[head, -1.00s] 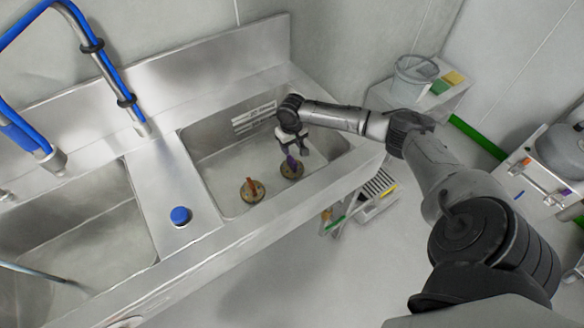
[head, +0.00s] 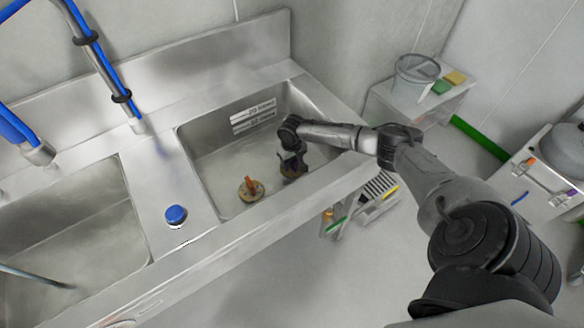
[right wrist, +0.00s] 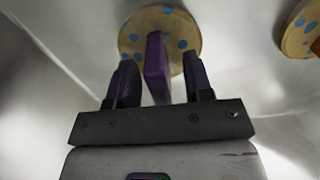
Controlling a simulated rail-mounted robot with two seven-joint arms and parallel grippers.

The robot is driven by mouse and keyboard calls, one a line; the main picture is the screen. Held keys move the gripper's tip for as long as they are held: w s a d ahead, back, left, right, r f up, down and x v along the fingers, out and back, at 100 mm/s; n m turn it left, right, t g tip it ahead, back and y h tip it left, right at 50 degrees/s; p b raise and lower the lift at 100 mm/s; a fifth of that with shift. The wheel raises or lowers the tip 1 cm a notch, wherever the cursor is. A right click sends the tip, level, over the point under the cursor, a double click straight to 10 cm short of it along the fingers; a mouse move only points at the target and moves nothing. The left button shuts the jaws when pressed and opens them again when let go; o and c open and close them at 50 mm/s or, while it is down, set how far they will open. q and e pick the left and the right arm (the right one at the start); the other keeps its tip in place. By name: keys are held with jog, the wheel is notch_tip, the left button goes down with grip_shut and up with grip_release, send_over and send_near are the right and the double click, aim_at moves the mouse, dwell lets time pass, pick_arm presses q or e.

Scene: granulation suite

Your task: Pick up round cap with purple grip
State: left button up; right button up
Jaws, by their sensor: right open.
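The round cap with the purple grip (right wrist: 157,65) lies on the floor of the right sink basin. In the right wrist view its disc is tan with blue dots, and the purple grip stands up from it. My right gripper (right wrist: 157,80) is open, with one finger on each side of the purple grip and a visible gap to each. In the head view my right gripper (head: 292,168) is down in the basin and hides most of this cap. My left gripper is not in view.
A similar cap with an orange grip (head: 250,188) lies to the left in the same basin (head: 215,165). A blue knob (head: 176,215) sits on the ledge between the basins. The basin's front rim (head: 270,208) is close to my right arm.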

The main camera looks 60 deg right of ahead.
jog(key=shift+f, duration=0.3)
grip_shut()
dwell(0.3)
